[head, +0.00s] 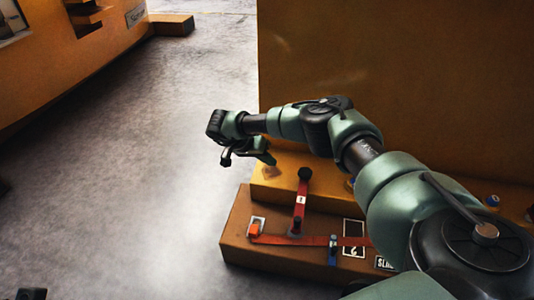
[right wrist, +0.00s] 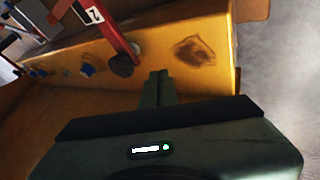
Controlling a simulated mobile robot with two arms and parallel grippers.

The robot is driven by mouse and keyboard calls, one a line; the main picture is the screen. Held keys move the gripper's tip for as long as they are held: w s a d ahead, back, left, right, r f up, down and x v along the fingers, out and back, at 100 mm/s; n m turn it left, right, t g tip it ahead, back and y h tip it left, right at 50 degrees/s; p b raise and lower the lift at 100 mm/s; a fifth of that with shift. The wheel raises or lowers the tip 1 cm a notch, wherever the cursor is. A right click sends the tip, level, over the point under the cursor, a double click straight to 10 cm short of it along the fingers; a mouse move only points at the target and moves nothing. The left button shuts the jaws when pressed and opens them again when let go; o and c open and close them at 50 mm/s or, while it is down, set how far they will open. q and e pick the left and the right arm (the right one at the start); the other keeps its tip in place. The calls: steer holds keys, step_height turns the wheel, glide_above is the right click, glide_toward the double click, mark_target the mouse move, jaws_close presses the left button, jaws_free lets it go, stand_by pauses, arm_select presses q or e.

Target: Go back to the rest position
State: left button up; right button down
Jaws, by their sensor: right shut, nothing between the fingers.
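My right arm reaches in from the lower right of the head view. Its gripper (head: 229,157) hangs in the air near the left end of the yellow casting. In the right wrist view the two fingers (right wrist: 158,84) are together, with nothing between them. A red lever (head: 300,203) with a dark knob and a number label stands at the front of the casting. It also shows at the upper left of the right wrist view (right wrist: 110,28). The gripper is apart from the lever. My left gripper cannot be made out in the head view.
The yellow casting (head: 268,184) sits behind a brown-orange block (head: 240,228) with a red strap and an orange buckle (head: 255,229). A tall orange wall (head: 400,70) stands behind. An orange machine (head: 60,60) is at the upper left. Grey floor (head: 150,170) is free on the left.

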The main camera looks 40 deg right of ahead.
steer(key=shift+w+a+r, duration=0.1)
steer(key=shift+a+r, duration=0.2)
steer(key=shift+r, duration=0.05)
stand_by(0.3)
